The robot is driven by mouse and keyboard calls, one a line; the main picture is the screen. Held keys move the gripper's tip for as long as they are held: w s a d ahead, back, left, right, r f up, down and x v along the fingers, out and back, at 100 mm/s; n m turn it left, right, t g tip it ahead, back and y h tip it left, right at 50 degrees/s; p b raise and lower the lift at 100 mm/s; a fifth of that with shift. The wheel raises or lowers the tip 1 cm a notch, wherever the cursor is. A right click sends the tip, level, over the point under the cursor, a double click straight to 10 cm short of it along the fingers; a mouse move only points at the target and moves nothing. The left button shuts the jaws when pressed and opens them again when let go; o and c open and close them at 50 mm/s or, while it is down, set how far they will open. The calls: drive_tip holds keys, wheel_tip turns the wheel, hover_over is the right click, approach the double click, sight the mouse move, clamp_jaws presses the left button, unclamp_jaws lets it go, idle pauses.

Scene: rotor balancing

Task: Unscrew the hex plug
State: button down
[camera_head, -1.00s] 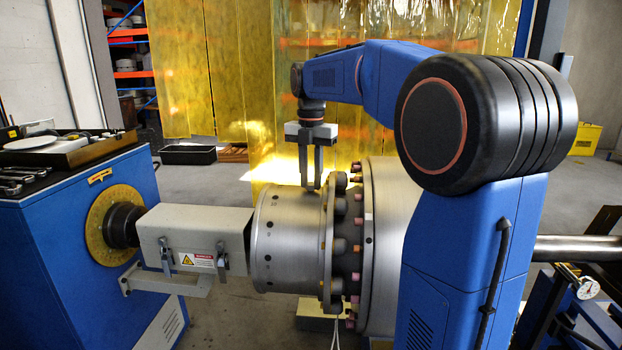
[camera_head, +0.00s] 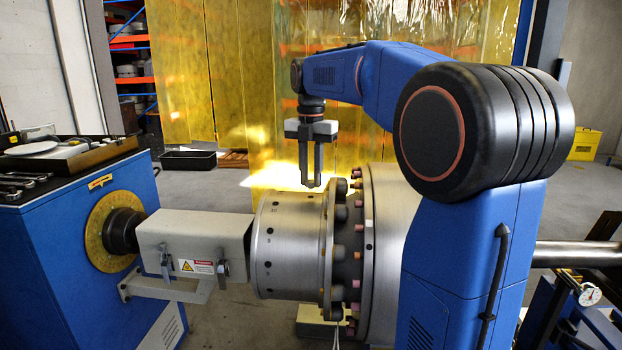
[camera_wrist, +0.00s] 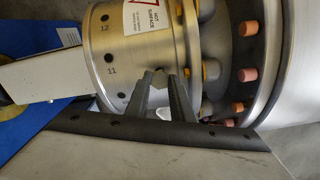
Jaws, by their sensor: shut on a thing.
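My gripper (camera_head: 311,183) points straight down at the top of the silver drum (camera_head: 285,235), just left of its flange. In the wrist view its two fingertips (camera_wrist: 160,78) are closed on a small grey hex plug (camera_wrist: 159,77), beside the numbered holes of the drum (camera_wrist: 118,60). The plug does not show clearly in the head view. I cannot tell whether its lower end is still in a hole.
Right of the drum are a flange with dark bolt heads and pink plugs (camera_wrist: 245,75) and a larger pale casing (camera_head: 385,215). A grey guarded shaft housing (camera_head: 195,235) joins the drum to the blue machine (camera_head: 85,235). Yellow strip curtains (camera_head: 230,80) hang behind.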

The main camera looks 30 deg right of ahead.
drive_tip(key=shift+r, duration=2.2)
